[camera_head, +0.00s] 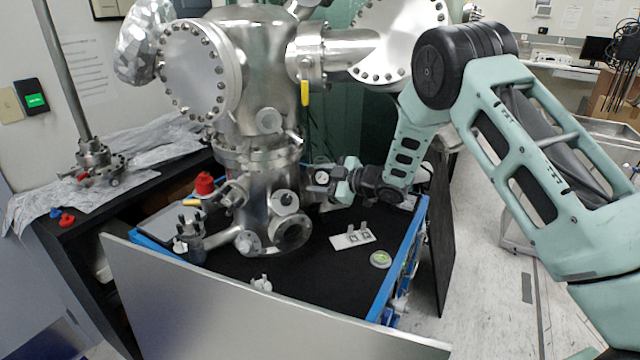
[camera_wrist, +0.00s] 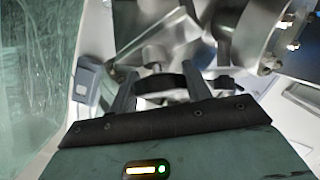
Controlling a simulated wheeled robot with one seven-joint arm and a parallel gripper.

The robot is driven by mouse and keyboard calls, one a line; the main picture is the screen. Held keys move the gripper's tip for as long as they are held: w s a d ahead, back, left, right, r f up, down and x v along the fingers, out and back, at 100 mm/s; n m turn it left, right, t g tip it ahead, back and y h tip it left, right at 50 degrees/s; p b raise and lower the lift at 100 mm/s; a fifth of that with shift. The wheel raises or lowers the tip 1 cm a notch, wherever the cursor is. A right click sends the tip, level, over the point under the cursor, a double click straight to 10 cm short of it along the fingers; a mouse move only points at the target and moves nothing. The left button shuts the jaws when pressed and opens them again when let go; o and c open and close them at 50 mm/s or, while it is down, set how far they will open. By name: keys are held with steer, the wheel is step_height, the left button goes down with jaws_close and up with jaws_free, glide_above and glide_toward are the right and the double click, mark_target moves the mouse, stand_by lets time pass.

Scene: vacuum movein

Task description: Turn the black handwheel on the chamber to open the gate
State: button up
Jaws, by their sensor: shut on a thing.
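The steel vacuum chamber (camera_head: 258,80) stands on a black-topped cart, in the middle of the head view. My gripper (camera_head: 332,186) reaches in from the right, at the right side of the chamber's lower part. In the wrist view, a dark curved part of the black handwheel (camera_wrist: 172,80) lies between the two fingers of my gripper (camera_wrist: 157,76), which are shut on it. Most of the wheel's rim is hidden by the fingers, and in the head view I cannot make the wheel out clearly behind my gripper.
The black cart top (camera_head: 300,258) has blue edges and holds a small white plate (camera_head: 352,240) and a round green-centred disc (camera_head: 380,260). A grey panel (camera_head: 240,305) stands in front. Steel flanges (camera_wrist: 262,35) crowd the wrist view's upper right. Open floor lies to the right.

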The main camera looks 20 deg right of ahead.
steer(key=n+g+p, duration=0.1)
steer(key=n+g, duration=0.2)
steer(key=n, duration=0.1)
steer(key=shift+r+n+g, duration=0.1)
steer(key=shift+n+g, duration=0.2)
steer(key=shift+n, duration=0.1)
steer(key=shift+n+g+p, duration=1)
steer(key=shift+n, duration=0.4)
steer(key=shift+s+f, duration=0.1)
steer(key=shift+f, duration=0.1)
steer(key=o, duration=1)
steer(key=shift+c, duration=0.2)
